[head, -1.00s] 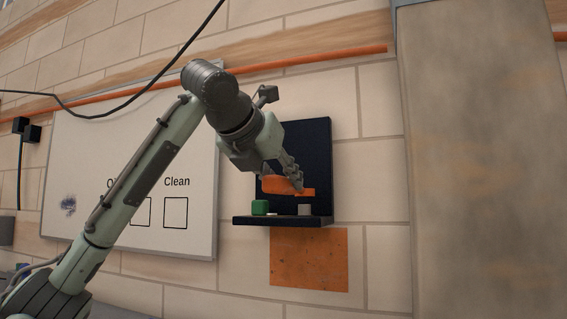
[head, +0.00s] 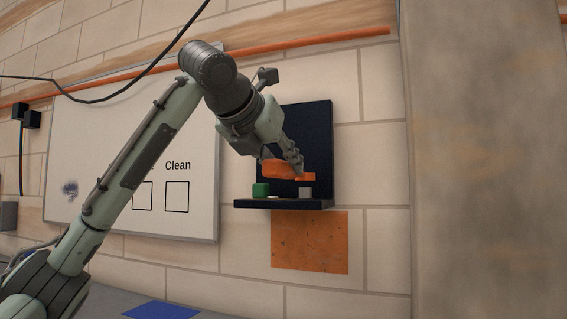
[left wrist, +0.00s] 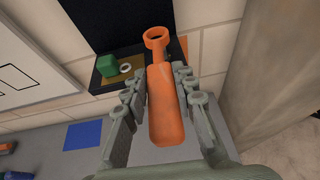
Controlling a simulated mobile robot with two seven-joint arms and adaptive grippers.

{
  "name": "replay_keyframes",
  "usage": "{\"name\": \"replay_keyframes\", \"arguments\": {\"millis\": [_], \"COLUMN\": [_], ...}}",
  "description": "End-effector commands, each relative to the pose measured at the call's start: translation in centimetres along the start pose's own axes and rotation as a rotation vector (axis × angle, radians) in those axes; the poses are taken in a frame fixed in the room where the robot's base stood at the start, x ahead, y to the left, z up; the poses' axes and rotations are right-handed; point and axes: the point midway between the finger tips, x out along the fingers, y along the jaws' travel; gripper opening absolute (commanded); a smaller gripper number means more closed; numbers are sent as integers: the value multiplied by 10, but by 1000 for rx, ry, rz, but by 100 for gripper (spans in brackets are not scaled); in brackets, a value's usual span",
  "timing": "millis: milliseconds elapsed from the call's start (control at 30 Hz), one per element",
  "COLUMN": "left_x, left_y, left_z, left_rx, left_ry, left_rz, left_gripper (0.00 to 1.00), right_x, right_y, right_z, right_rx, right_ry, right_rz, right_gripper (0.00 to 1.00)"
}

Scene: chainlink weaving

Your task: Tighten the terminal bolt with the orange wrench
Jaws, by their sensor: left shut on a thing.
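My left gripper (left wrist: 158,95) is shut on the orange wrench (left wrist: 165,105), its fingers on both sides of the handle. The wrench's ring end (left wrist: 157,34) points away from the gripper. In the head view, the left gripper (head: 297,170) holds the orange wrench (head: 277,169) just above a small dark shelf. The wrench's far end is over a grey block (head: 305,191), which may carry the terminal bolt. I cannot make out the bolt or tell whether the ring touches it. My right gripper is not in view.
The dark shelf (head: 250,204) on the wall also holds a green block (head: 261,190) and a white ring (left wrist: 126,68). An orange panel (head: 310,242) is below it. A whiteboard (head: 90,180) hangs left; a wide concrete pillar (head: 480,160) stands right. A blue mat (head: 160,311) lies lower left.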

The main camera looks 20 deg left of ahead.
Motion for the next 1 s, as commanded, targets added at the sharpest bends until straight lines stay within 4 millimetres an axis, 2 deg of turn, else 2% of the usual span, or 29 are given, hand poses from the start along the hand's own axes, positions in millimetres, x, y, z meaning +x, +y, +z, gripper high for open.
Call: {"name": "replay_keyframes", "arguments": {"millis": [367,1000], "left_x": [0,7], "left_y": [0,0], "left_z": [0,-18], "left_rx": [0,-1], "left_ry": [-1,-1], "left_rz": [0,0], "left_gripper": [0,0], "right_x": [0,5], "right_y": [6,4], "right_z": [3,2], "right_rx": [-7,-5], "right_ry": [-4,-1], "right_rz": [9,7], "right_gripper": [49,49]}}
